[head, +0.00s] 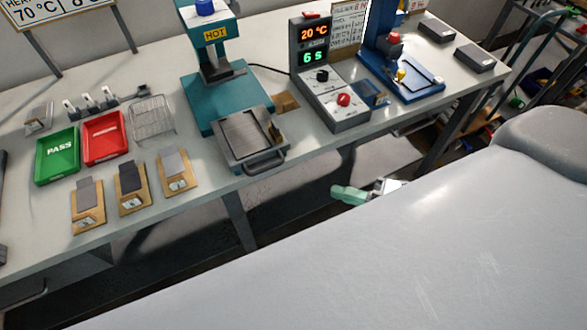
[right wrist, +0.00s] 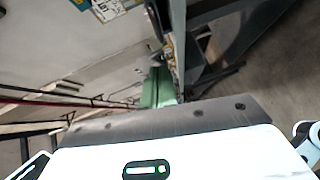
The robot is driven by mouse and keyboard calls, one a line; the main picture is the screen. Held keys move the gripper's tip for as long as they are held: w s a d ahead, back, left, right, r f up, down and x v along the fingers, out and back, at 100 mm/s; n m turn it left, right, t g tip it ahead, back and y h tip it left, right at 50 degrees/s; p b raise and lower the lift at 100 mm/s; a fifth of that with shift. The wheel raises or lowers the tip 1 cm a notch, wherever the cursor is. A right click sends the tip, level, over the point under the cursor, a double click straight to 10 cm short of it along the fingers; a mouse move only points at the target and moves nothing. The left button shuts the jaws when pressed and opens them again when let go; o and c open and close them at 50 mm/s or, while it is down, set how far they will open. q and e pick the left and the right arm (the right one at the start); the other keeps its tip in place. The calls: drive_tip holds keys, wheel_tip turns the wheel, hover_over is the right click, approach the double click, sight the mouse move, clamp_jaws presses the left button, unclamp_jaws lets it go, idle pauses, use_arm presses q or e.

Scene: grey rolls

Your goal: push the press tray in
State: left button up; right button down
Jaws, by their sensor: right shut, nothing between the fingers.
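The press tray (head: 225,147) is a grey metal tray with a front handle (head: 266,163). It sticks out in front of the teal heat press (head: 212,88), close to the table's front edge. A dark flat piece lies in it. My right gripper (head: 336,192) has green fingers and is shut and empty. It is off the front of the table, to the right of the tray handle and apart from it. In the right wrist view the green fingers (right wrist: 155,90) show close together. My left gripper is not in view.
A control box (head: 330,85) reading 20 °C and 6 s stands right of the press. Left are a green PASS tray (head: 41,172), a red tray (head: 88,154), a wire rack (head: 152,118) and three wooden boards. A blue press (head: 405,88) stands farther right.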

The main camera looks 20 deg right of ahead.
sight(278, 165)
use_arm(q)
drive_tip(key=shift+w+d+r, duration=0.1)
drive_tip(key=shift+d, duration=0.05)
